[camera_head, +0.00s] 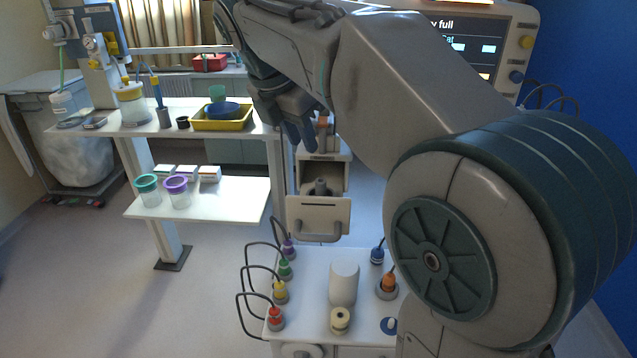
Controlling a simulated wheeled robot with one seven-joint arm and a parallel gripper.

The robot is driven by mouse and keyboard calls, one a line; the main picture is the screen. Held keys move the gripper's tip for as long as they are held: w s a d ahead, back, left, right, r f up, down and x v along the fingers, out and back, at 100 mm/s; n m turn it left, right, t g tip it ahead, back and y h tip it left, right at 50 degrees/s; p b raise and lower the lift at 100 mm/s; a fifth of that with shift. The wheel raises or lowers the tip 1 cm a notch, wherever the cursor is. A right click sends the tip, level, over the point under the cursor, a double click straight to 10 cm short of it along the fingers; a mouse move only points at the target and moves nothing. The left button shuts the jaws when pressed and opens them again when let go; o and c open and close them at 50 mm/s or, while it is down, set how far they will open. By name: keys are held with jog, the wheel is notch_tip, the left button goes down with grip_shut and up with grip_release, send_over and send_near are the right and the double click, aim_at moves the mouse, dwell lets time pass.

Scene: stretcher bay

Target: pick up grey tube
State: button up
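A small grey tube (320,187) stands upright in the open drawer (318,215) of a pale cabinet in the middle of the view. Its lower part is hidden by the drawer front. My gripper (300,138) points down above and slightly left of the drawer in the picture, apart from the tube. Its fingers are dark and small, so whether they are parted is unclear. Nothing shows held between them. Another grey cylinder (164,118) stands on the white table at the left.
A white cart (311,285) in front holds a white cylinder (344,281), a cream spool (340,320) and several coloured plugs with cables. The table (190,130) carries a yellow tray (222,125). Floor between table and cart is clear. My arm hides much of the right side.

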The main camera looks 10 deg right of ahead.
aim_at(320, 181)
jog(key=x, duration=1.3)
grip_shut()
